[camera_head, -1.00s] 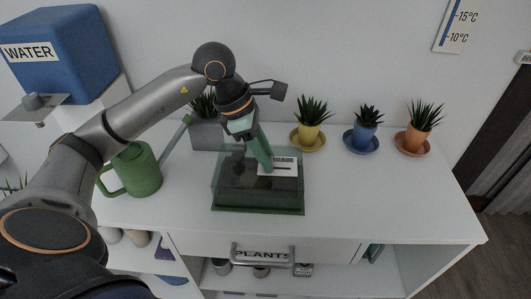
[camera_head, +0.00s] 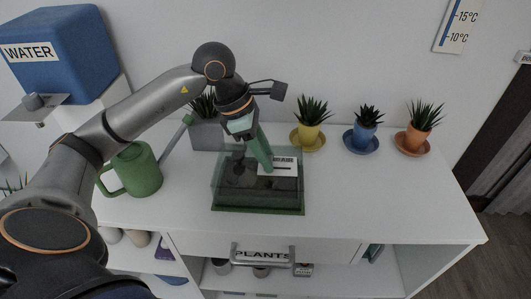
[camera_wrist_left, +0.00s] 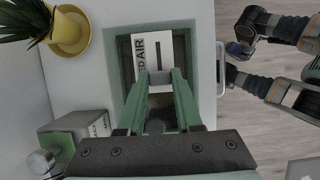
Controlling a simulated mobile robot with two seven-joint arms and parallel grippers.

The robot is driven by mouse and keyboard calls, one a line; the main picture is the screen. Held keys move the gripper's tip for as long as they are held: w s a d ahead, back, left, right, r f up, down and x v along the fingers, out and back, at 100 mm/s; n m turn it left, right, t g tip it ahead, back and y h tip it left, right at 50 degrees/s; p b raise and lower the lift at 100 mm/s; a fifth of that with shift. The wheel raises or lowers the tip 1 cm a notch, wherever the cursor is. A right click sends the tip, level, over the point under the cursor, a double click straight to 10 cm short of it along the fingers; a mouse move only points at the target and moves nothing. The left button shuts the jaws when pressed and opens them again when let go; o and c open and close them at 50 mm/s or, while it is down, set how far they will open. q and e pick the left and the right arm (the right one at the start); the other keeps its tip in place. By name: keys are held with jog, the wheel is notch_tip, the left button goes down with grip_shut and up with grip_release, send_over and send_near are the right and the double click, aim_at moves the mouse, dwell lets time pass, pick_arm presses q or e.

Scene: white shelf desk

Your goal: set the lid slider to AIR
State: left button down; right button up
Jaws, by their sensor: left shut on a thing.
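A clear green-tinted box (camera_head: 232,185) with a dark green base stands on the white desk. On its lid lies a white label plate (camera_head: 285,167); in the left wrist view the plate (camera_wrist_left: 141,50) reads AIR and, partly cut off, a word ending in ED. My left gripper (camera_head: 268,170) reaches down to the lid at the plate's left end. In the left wrist view its green fingers (camera_wrist_left: 160,76) are shut on a small pale knob of the lid slider (camera_wrist_left: 159,79), at the plate's edge. The fingers hide part of the slider.
A green watering can (camera_head: 140,170) stands left. A drawer handle (camera_head: 262,255) is in front. The desk's right side is clear.

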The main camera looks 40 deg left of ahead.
aim_at(294, 169)
pick_arm(q)
jog(key=shift+w+d+r, duration=0.1)
jog(key=shift+w+d, duration=0.1)
jog(key=shift+d, duration=0.1)
jog(key=w+d, duration=0.1)
jog(key=w+d+p, duration=0.1)
jog(key=d, duration=0.1)
jog(key=shift+d, duration=0.1)
jog(key=c, duration=0.6)
grip_release()
jog(key=shift+c, duration=0.2)
jog(key=shift+o, duration=0.4)
